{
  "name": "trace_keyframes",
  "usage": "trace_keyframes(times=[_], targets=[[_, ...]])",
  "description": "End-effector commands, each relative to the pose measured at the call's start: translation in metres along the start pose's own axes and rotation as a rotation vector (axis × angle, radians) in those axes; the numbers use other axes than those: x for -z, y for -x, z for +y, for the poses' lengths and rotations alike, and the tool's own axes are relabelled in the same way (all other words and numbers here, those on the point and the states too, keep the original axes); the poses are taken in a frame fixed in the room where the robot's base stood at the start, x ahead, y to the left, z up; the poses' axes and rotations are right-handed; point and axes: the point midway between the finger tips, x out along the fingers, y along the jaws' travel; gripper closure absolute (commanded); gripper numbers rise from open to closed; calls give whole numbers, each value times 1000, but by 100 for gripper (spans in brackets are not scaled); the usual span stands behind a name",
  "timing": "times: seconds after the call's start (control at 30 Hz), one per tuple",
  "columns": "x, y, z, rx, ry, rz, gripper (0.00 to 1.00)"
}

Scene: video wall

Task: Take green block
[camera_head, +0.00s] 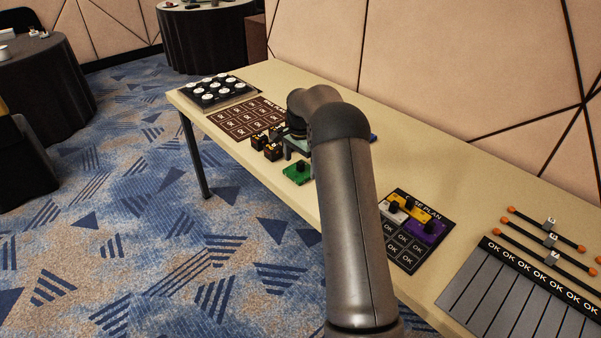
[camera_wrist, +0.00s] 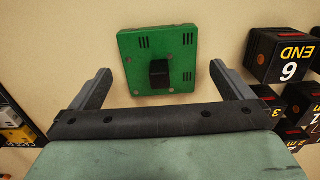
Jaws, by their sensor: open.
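The green block (camera_head: 297,172) lies flat on the table near its front edge in the head view. In the wrist view the green block (camera_wrist: 158,60) is a square plate with a black knob in its middle. My gripper (camera_wrist: 164,82) is open and empty, with one finger on either side of the block's near part in the picture. The fingers look apart from the block; their height above it is hard to tell. In the head view my gripper (camera_head: 292,147) is mostly hidden behind my arm, right by the block.
Black cubes with printed labels (camera_wrist: 284,60) stand close to the right of the block in the wrist view. On the table (camera_head: 420,165) are a case-plan board (camera_head: 408,248) with white, yellow and purple blocks, a brown grid board (camera_head: 247,118) and a tray (camera_head: 218,92) of white-topped pieces.

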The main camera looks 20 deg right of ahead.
Motion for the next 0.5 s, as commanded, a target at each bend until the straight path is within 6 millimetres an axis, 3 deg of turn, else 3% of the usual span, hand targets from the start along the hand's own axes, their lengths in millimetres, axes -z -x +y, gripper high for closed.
trace_keyframes(times=[0.13,0.37,0.5], targets=[[0,-14,0,-1,-1,0,0],[0,-15,0,1,-1,1,0],[0,-15,0,0,-1,1,36]])
